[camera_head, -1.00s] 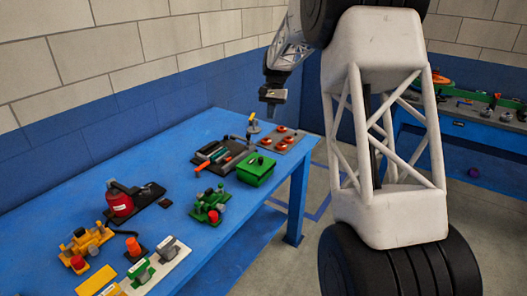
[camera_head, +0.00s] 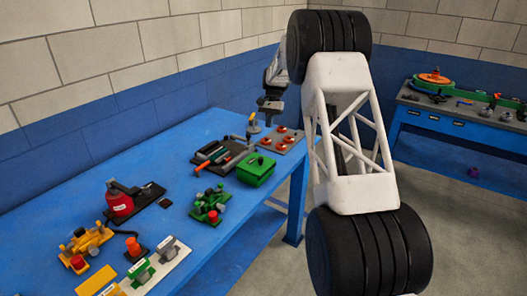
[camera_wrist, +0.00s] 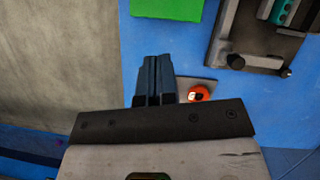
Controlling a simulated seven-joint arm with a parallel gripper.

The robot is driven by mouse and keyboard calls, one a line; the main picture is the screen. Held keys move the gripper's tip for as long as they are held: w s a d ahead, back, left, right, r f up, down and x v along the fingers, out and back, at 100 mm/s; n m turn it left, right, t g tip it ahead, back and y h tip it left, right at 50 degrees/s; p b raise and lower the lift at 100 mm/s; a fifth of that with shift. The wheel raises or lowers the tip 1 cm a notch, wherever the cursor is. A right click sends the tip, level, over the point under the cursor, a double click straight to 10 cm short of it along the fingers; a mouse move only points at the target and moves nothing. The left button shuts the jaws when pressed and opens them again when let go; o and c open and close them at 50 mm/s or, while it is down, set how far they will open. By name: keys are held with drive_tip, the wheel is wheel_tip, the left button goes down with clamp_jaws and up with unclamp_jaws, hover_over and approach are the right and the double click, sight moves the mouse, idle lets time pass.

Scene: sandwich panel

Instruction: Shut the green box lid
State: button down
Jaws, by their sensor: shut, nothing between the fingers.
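The green box (camera_head: 254,175) stands on the blue table near its right edge. Its green lid (camera_head: 259,163) appears to lie over the top, with a small dark knob on it; I cannot tell whether it is fully shut. A flat green surface of the box (camera_wrist: 166,8) shows at the top edge of the wrist view. My gripper (camera_head: 268,119) is above the far end of the table, behind and above the box and apart from it. In the wrist view its fingers (camera_wrist: 157,58) are together and empty.
A grey panel with red-orange round parts (camera_head: 281,141) lies behind the box. A dark tray with tools (camera_head: 217,158) is to its left, and a green device (camera_head: 209,205) is in front-left. The blue table (camera_head: 165,150) has free surface at the far left.

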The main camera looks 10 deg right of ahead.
sight(260, 158)
drive_tip(key=x, duration=0.3)
drive_tip(key=s+x, duration=0.1)
drive_tip(key=x, duration=0.3)
drive_tip(key=s+a+r+x, duration=0.1)
drive_tip(key=x, duration=0.3)
drive_tip(key=shift+s+a, duration=0.4)
drive_tip(key=shift+s, duration=0.15)
drive_tip(key=shift+s+a, duration=0.45)
drive_tip(key=shift+s, duration=0.15)
drive_tip(key=shift+s+a+f, duration=0.1)
drive_tip(key=shift+s+a, duration=0.15)
drive_tip(key=shift+s, duration=0.05)
drive_tip(key=shift+f, duration=0.1)
drive_tip(key=shift+w, duration=0.1)
